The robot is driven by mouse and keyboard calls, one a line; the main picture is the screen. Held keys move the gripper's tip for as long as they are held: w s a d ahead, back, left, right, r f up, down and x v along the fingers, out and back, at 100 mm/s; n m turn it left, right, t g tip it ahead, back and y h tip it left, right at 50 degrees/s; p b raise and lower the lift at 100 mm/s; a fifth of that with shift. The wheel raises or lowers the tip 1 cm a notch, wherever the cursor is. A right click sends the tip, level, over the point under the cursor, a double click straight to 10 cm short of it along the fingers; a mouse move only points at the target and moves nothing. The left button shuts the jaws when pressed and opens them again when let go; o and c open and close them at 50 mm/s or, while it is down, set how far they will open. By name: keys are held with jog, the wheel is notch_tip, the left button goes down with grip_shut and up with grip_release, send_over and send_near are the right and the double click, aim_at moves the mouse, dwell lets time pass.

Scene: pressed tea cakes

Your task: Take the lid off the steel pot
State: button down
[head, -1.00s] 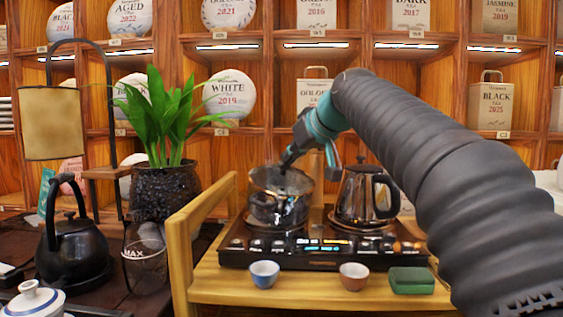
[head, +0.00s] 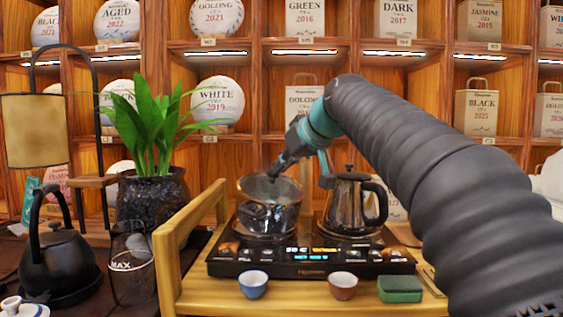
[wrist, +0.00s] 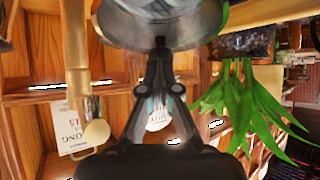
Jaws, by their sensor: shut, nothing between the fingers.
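The steel pot (head: 266,218) stands on the left plate of the black double cooker, on the wooden tray table. Whether the tips touch the pot is unclear.
A steel kettle (head: 347,203) stands right beside the pot on the cooker (head: 310,262). A blue cup (head: 253,285), a brown cup (head: 343,286) and a green block (head: 400,289) sit in front. A potted plant (head: 152,195) and a black kettle (head: 57,260) are at left.

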jog(key=s+d+b, duration=0.2)
jog(key=s+d, duration=0.5)
jog(key=s, duration=0.3)
jog(key=p, duration=0.4)
send_near(260, 174)
jog(key=x, duration=0.6)
jog(key=shift+w+a+r, duration=0.15)
jog(key=shift+r, duration=0.25)
jog(key=shift+f+b, duration=0.35)
jog(key=shift+f, duration=0.1)
